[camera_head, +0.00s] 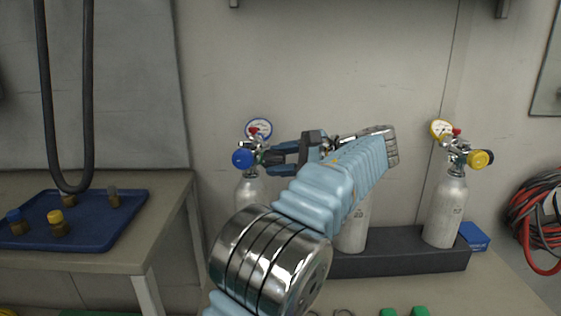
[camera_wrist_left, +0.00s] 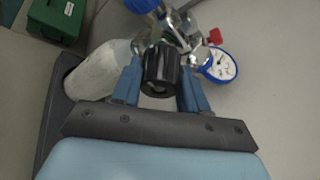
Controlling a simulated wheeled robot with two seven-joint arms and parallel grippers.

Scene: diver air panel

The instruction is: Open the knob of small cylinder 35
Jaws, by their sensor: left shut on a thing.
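Small silver cylinders stand in a row in a dark rack. The left cylinder (camera_head: 250,190) has a blue knob (camera_head: 242,158) and a blue-rimmed gauge (camera_head: 258,129). My left gripper (camera_head: 272,156) reaches its valve from the right. In the left wrist view its blue fingers (camera_wrist_left: 160,84) are shut on a black knob (camera_wrist_left: 160,66), one on each side. The middle cylinder (camera_head: 353,226) is mostly hidden behind my arm. The right cylinder (camera_head: 446,210) has a yellow knob (camera_head: 480,159) and a yellow-rimmed gauge (camera_head: 441,129). I cannot read which cylinder is 35. My right gripper is not in view.
The dark rack (camera_head: 400,262) stands on the bench against the wall. A blue tray (camera_head: 112,228) with several small fittings lies on the left table. A blue box (camera_head: 474,236) and coiled red and black hoses (camera_head: 538,222) are at right. A black hose loop (camera_head: 92,110) hangs at left.

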